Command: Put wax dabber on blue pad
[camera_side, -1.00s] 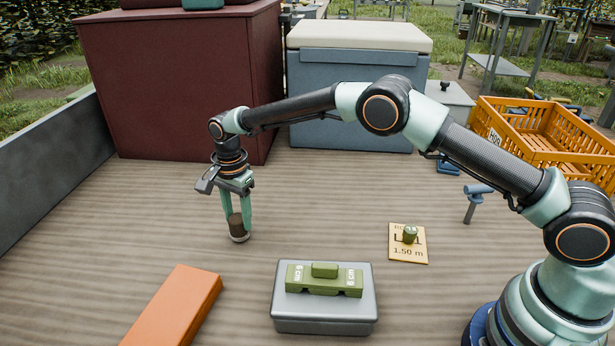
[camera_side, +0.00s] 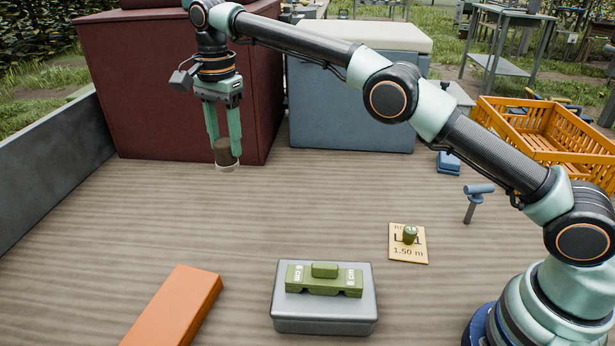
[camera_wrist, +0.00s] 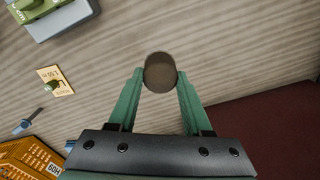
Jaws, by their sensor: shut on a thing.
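My gripper (camera_side: 222,142) is shut on a dark brown cylinder with a pale bottom rim, which I take to be the wax dabber (camera_side: 226,156). It hangs upright, clear of the table, in front of the dark red box. In the wrist view the dabber (camera_wrist: 160,73) shows end-on between the green fingertips. A small blue block, which seems to be the blue pad (camera_side: 448,163), lies at the back right of the table, left of the orange crate. My gripper is far to the left of it.
The orange crate (camera_side: 545,135), blue cooler (camera_side: 350,110) and dark red box (camera_side: 180,90) line the back. A yellow card (camera_side: 408,252), grey case (camera_side: 323,318) and orange block (camera_side: 175,308) lie in front. The middle is clear.

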